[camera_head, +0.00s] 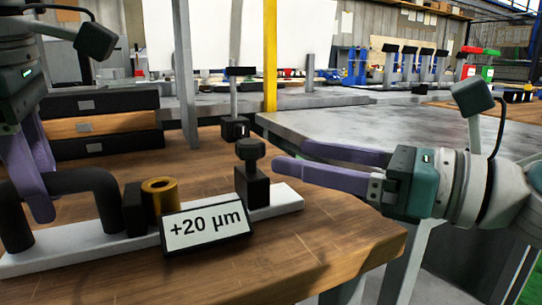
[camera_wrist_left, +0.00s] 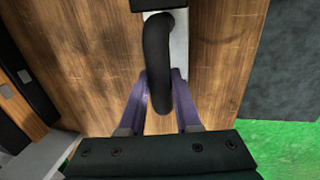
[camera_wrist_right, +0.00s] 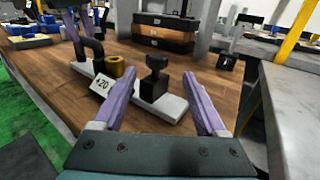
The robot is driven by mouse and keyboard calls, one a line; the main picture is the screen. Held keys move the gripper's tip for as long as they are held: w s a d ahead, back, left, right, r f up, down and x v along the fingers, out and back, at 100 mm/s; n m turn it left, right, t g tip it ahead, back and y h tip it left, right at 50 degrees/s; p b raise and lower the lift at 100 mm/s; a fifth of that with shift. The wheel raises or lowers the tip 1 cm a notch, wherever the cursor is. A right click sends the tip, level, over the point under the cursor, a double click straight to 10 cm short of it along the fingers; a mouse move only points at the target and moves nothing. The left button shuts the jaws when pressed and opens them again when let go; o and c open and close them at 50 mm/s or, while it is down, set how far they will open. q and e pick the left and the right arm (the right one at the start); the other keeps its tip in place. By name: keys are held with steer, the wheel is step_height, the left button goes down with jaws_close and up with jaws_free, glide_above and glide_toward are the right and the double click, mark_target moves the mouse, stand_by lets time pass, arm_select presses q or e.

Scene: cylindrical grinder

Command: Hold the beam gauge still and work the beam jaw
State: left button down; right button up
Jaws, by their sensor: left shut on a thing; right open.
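The beam gauge lies on the wooden bench. It has a pale flat beam (camera_head: 90,250), a black arched handle (camera_head: 75,182) at its left end, a brass ring (camera_head: 160,195) beside a black block, and a sign (camera_head: 207,229) reading "+20 µm". The black beam jaw (camera_head: 251,180) with a knob on top stands near the right end. My left gripper (camera_head: 40,205) is shut on the handle, which shows between its fingers in the left wrist view (camera_wrist_left: 160,70). My right gripper (camera_head: 290,160) is open, its fingertips just right of the jaw and apart from it. The jaw stands between and beyond those fingers in the right wrist view (camera_wrist_right: 155,80).
A stack of black and wooden drawers (camera_head: 100,125) stands at the back left. A small black stand (camera_head: 235,125) is behind the jaw. A grey metal table (camera_head: 370,140) lies behind my right arm. The bench's front right corner is clear.

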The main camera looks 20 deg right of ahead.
steer(key=shift+s+d, duration=0.35)
steer(key=shift+s, duration=0.15)
arm_select(q)
steer(key=c, duration=0.5)
jaws_free()
steer(key=shift+r, duration=0.1)
steer(key=r, duration=0.2)
steer(key=s+r, duration=0.1)
steer(key=r, duration=0.4)
steer(key=shift+s+r, duration=0.1)
steer(key=shift+s, duration=0.15)
